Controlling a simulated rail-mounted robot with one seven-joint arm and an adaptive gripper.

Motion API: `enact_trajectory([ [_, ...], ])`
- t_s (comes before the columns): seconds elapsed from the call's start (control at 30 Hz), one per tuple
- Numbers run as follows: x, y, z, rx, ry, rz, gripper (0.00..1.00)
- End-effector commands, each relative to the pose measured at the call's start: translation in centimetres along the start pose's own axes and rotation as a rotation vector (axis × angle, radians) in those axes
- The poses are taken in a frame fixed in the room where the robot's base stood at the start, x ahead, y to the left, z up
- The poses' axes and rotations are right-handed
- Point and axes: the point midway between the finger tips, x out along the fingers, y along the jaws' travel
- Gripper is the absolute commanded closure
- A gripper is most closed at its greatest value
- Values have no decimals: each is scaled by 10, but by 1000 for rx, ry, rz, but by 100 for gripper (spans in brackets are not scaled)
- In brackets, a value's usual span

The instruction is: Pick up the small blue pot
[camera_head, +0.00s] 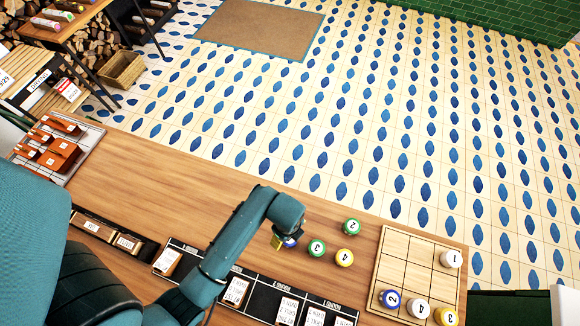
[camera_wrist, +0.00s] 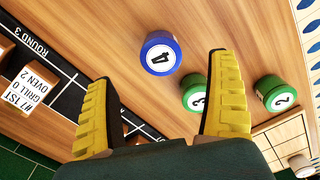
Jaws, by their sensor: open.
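In the head view only a sliver of this blue pot (camera_head: 291,243) shows; my gripper hides the rest. My gripper (camera_wrist: 158,72) is open with its yellow fingers spread to either side of the pot's line. The pot appears just beyond the fingertips, and no contact shows. In the head view my gripper (camera_head: 278,240) is above the pot. Another blue pot, marked 2 (camera_head: 390,298), stands on the grid board.
A green pot marked 3 (camera_head: 316,248) is close beside, partly behind my right finger in the wrist view. The grid board (camera_head: 392,245) holds several pots. A black label strip (camera_head: 262,290) runs along the counter.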

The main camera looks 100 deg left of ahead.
Motion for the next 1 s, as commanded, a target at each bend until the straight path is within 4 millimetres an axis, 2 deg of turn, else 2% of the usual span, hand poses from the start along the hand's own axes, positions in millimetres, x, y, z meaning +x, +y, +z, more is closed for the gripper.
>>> enact_trajectory([
  [0.03, 12, 0, 0, 0, 1, 3, 11],
  [0.1, 22, 0, 0, 0, 0, 1, 11],
  [0.27, 38, 0, -1, 1, 0, 1, 11],
  [0.5, 78, 1, -4, 0, 0, 1, 11],
  [0.77, 84, 2, -4, 1, 0, -1, 11],
  [0.87, 83, 2, -4, 1, 0, -1, 25],
  [1.0, 83, 2, -4, 1, 0, -1, 52],
])
